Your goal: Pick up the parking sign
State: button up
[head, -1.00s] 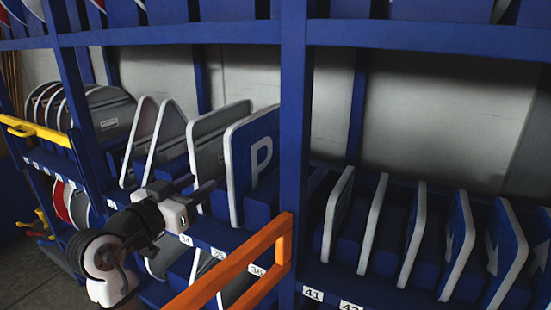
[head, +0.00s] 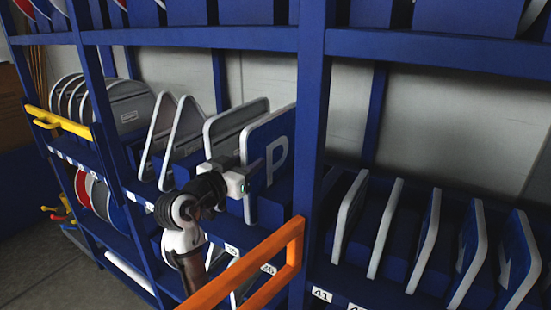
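The parking sign (head: 279,150) is a blue plate with a white P and a pale rim. It stands upright in a slot on the middle shelf, just left of a blue post. My gripper (head: 246,166) is at the sign's left edge, about halfway up, and covers part of its rim. Its fingers look spread, one toward the sign's printed face and one toward its back. Whether they touch the sign cannot be told.
Grey-backed signs (head: 232,122) stand close to the left of the parking sign. An orange bar (head: 245,268) juts out in front, below my gripper. A blue post (head: 311,120) is close on the right. Several signs fill the right bay, and a yellow handle (head: 60,125) is at left.

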aim_at(254, 156)
jog(key=shift+p+x, duration=0.3)
jog(key=shift+x, duration=1.2)
jog(key=shift+c, duration=0.4)
grip_shut()
jog(key=shift+a+r, duration=0.1)
